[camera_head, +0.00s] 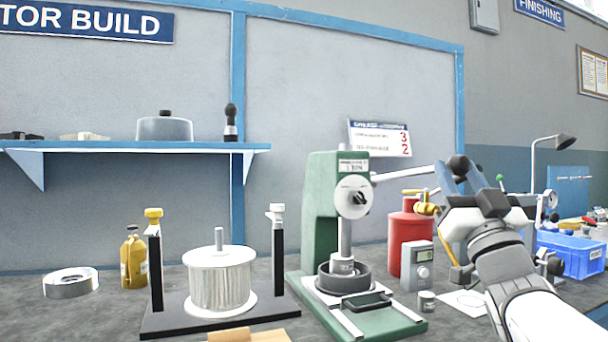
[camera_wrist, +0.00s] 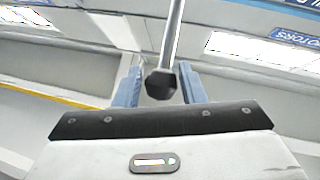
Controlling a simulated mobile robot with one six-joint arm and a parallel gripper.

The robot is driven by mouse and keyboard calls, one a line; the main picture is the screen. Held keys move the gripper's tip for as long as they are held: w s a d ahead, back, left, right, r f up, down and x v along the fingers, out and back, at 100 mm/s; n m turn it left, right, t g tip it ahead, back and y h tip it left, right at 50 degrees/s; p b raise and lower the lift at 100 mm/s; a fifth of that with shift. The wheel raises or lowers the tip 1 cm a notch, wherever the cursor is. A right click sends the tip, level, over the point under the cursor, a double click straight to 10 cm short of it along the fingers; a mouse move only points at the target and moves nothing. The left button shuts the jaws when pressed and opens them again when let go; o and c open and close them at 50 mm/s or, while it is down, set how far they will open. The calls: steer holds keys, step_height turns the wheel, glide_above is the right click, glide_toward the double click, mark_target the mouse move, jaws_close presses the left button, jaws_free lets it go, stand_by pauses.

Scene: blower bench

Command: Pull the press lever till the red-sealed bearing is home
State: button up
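The green press (camera_head: 322,205) stands on the bench in the middle of the head view. Its lever (camera_head: 400,175) runs right from the hub, tilted slightly upward, to a dark knob (camera_head: 458,164). The ram (camera_head: 345,238) is down in a dark round housing (camera_head: 357,282) on the press base. I cannot make out a red seal; the bearing is hidden or too small to tell. My gripper (camera_head: 459,176) is at the lever's end. In the wrist view the knob (camera_wrist: 161,84) sits between the blue fingers; whether both touch it is unclear.
A red can (camera_head: 405,240) and a grey dial box (camera_head: 418,266) stand behind and right of the press base. A small metal cylinder (camera_head: 426,302) is near them. A blue bin (camera_head: 572,256) is far right. A white-wound rotor (camera_head: 219,280) stands on a black stand at left.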

steer(key=o, duration=0.4)
steer(key=shift+w+f, duration=0.1)
steer(key=shift+r+p, duration=2.4)
steer(key=shift+r, duration=2.6)
